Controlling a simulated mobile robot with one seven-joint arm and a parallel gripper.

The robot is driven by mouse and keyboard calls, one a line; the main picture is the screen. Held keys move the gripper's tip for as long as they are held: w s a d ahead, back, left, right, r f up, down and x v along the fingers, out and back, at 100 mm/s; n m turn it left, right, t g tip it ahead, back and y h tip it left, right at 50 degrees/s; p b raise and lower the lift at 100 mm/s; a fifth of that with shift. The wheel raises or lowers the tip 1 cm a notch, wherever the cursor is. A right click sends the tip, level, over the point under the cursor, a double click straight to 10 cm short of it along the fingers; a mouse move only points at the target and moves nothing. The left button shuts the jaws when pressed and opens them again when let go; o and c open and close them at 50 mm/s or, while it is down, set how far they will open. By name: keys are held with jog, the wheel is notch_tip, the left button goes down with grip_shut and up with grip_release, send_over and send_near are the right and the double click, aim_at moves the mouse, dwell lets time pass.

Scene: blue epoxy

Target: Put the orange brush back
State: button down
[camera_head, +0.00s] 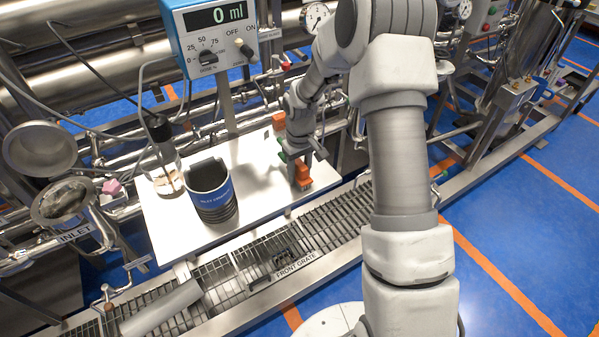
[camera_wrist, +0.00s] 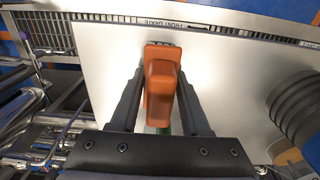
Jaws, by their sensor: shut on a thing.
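The orange brush (camera_head: 304,173) is at the right end of the white table, near its front edge. In the wrist view the brush (camera_wrist: 161,82) lies between the two dark fingers, with a raised block along its middle and a dark strip at its far end. My gripper (camera_head: 298,162) points down and is shut on the brush; its fingers (camera_wrist: 160,92) flank it on both sides. A bit of green shows beside the brush. I cannot tell whether the brush touches the tabletop.
A dark bucket with a blue band (camera_head: 212,192) stands on the white table (camera_head: 165,225), left of my gripper. A glass vessel (camera_head: 163,165) stands behind it. Another orange block (camera_head: 279,120) is at the table's back right. The front grate (camera_head: 290,255) runs along the front.

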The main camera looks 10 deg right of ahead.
jog(key=shift+f, duration=0.2)
jog(key=shift+c, duration=1.9)
grip_release()
jog(key=shift+r, duration=0.1)
